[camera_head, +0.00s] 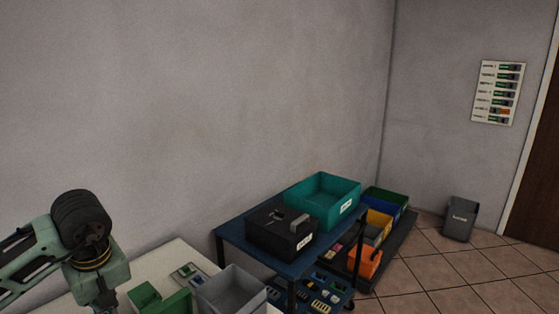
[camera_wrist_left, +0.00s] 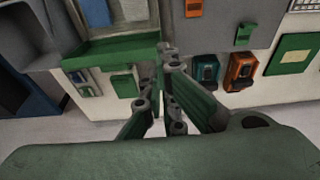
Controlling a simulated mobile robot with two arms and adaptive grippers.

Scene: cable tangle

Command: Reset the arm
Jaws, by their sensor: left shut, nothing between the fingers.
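My left arm (camera_head: 85,250) comes in from the left in the head view, over the near end of a white table; its fingers are below the picture edge there. In the left wrist view my left gripper (camera_wrist_left: 165,85) is shut with nothing visible between its fingers. Its tips show in front of the edge of a green tray (camera_wrist_left: 110,48), and I cannot tell whether they touch it. My right gripper is in neither view.
A grey bin (camera_head: 230,290) and a green box (camera_head: 160,298) stand on the white table (camera_head: 180,255). Beyond is a blue cart (camera_head: 232,240) with a black box (camera_head: 280,238) and a teal crate (camera_head: 323,200). Orange and dark connectors (camera_wrist_left: 240,72) show in the wrist view.

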